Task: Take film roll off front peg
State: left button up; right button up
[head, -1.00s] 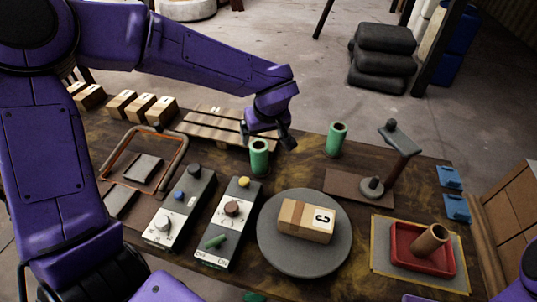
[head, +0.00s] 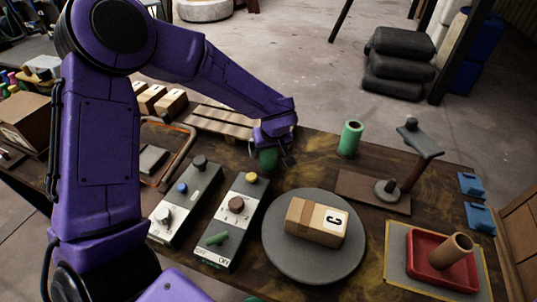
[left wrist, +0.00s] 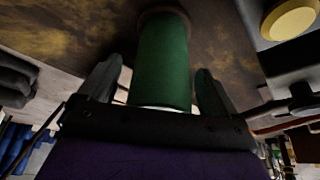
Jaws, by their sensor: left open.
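A green film roll (head: 268,160) stands upright at the back edge of the table, partly hidden by my left gripper (head: 272,155). In the left wrist view the green roll (left wrist: 162,62) lies between the two open fingers of the left gripper (left wrist: 157,75), with a gap on each side. A brown round base shows at its far end. A second green roll (head: 350,138) stands upright further right, apart from the gripper. The peg inside the nearer roll is hidden. My right gripper is out of view.
Two grey control boxes (head: 233,222) with knobs stand in front of the gripper. A round grey turntable (head: 285,262) carries a carton (head: 316,222). A tape-like stand (head: 420,140) and a red tray (head: 417,268) with a brown tube are at right. A slatted pallet (head: 222,120) lies left of the gripper.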

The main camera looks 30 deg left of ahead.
pick_arm(q)
jog(key=shift+s+r, duration=0.1)
jog(key=shift+c, duration=0.2)
jog(key=c, duration=1.2)
